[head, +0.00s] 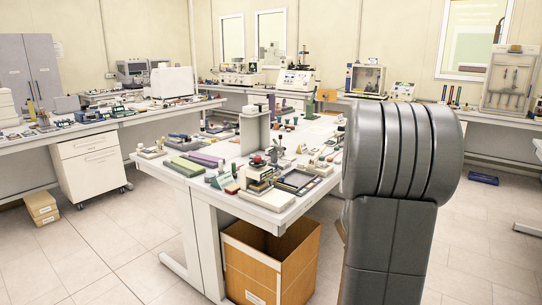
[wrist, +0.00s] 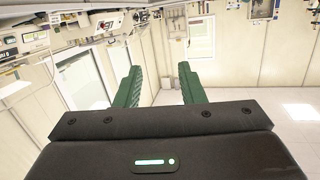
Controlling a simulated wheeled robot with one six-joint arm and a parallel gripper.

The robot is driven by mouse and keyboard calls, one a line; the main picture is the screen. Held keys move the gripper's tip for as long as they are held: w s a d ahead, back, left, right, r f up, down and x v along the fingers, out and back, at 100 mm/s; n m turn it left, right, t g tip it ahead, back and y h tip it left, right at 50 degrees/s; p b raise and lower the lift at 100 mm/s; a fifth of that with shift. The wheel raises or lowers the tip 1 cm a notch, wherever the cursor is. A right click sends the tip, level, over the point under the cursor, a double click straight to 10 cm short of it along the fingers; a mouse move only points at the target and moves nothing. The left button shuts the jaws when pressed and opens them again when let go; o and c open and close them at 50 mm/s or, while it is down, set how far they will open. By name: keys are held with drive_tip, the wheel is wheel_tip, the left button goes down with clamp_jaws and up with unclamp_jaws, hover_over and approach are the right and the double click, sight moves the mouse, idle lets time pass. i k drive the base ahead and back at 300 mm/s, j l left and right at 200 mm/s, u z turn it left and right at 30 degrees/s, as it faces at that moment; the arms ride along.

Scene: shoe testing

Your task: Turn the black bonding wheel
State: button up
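The black bonding wheel cannot be picked out with certainty. A small press-like device (head: 258,176) with a red top and dark parts stands near the front corner of the central table (head: 272,199); whether it carries the wheel is too small to tell. My gripper (wrist: 160,68) shows in the wrist view as two green fingers set apart with nothing between them. It is open and points towards walls and windows, not the table's devices. In the head view the gripper is not visible; my grey arm fills the right foreground.
An open cardboard box (head: 270,262) stands under the central table's front end. A white drawer cabinet (head: 92,168) stands at the left under a bench. The central table is crowded with small tools, trays and a grey upright block (head: 254,130). Tiled floor is free at front left.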

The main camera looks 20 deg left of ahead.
sight(256, 159)
drive_tip(key=i+j, duration=0.15)
drive_tip(key=i, duration=0.4)
drive_tip(key=i+j, duration=0.1)
drive_tip(key=i, duration=0.4)
drive_tip(key=i+j+u, duration=0.1)
drive_tip(key=u, duration=1.8)
